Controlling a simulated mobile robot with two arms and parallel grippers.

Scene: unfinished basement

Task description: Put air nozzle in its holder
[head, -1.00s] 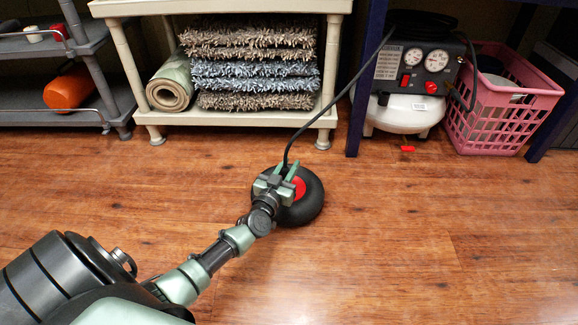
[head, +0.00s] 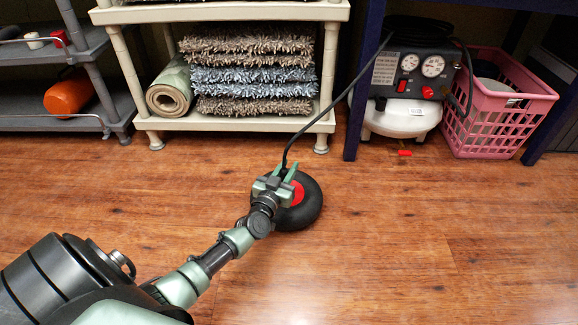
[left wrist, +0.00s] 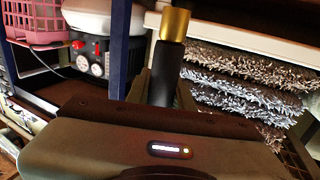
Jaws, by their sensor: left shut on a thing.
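My left gripper (head: 281,174) is shut on the air nozzle, above or beside a black wheel on the floor. The air nozzle (left wrist: 167,65) shows in the left wrist view as a black body with a brass-coloured collar; the gripper hides its lower part. A dark hose (head: 341,98) runs from the gripper up to the air compressor (head: 409,85), which has two white gauges, a red switch and a white tank. The compressor also shows in the left wrist view (left wrist: 94,55). I cannot make out the nozzle's holder. My right gripper is not in view.
The black wheel (head: 310,205) has a red hub. A beige shelf (head: 240,124) holds folded rugs and a rolled mat. A dark blue post (head: 360,95) stands left of the compressor. A pink basket (head: 497,115) stands right of it. The wooden floor at right is clear.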

